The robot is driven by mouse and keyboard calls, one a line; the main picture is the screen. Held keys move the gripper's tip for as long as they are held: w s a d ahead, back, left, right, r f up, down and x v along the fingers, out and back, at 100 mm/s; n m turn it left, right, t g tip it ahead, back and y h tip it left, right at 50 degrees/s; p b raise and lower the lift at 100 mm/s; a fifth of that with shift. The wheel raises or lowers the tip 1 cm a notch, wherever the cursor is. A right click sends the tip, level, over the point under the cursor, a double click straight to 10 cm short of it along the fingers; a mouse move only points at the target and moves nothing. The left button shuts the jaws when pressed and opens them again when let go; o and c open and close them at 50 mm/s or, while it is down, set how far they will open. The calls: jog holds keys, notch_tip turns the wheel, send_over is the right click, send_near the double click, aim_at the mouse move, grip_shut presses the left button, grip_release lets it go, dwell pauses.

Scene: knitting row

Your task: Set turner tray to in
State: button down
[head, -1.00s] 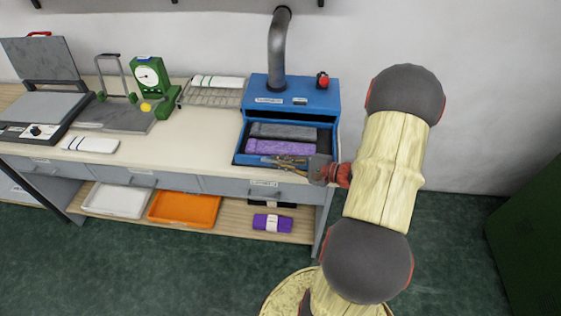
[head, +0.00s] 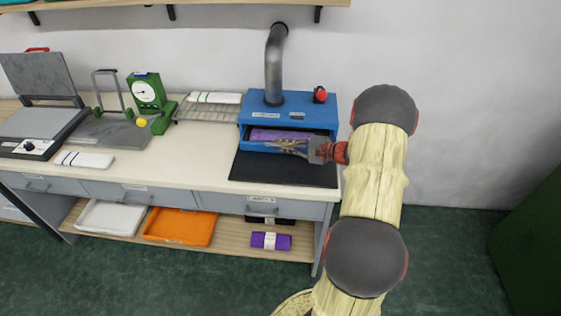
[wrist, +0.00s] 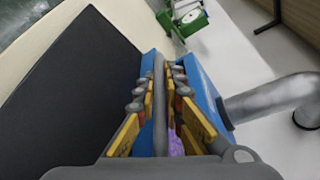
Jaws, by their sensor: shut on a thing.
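The blue turner (head: 272,106) stands at the right end of the bench, with a pipe on top and an open front. Its blue tray (head: 248,144) sits mostly inside, the front edge close to the opening. A purple roll (head: 280,134) shows in the tray in the head view, and a bit of purple shows in the wrist view (wrist: 176,144). My gripper (head: 287,147) is at the tray's front. In the wrist view, its fingers (wrist: 160,90) close around a grey bar (wrist: 159,105) at the tray's front. The gripper hides part of the tray.
A black mat (head: 285,170) lies in front of the turner. A wire rack (head: 206,109) with a white cloth, a green dial device (head: 147,92) and a flat press (head: 40,108) stand to the left. A red knob (head: 320,94) tops the turner.

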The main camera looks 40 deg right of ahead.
jog(key=w+d, duration=0.3)
jog(key=d, duration=0.1)
jog(key=shift+w+d+f+b, duration=0.15)
jog(key=shift+w+d+b, duration=0.1)
jog(key=shift+w+b, duration=0.15)
jog(key=shift+w+d, duration=0.15)
jog(key=c, duration=2.1)
grip_release()
jog(key=shift+w+d, duration=0.1)
jog(key=shift+d, duration=0.05)
jog(key=shift+o, duration=1.1)
jog(key=v, duration=1.2)
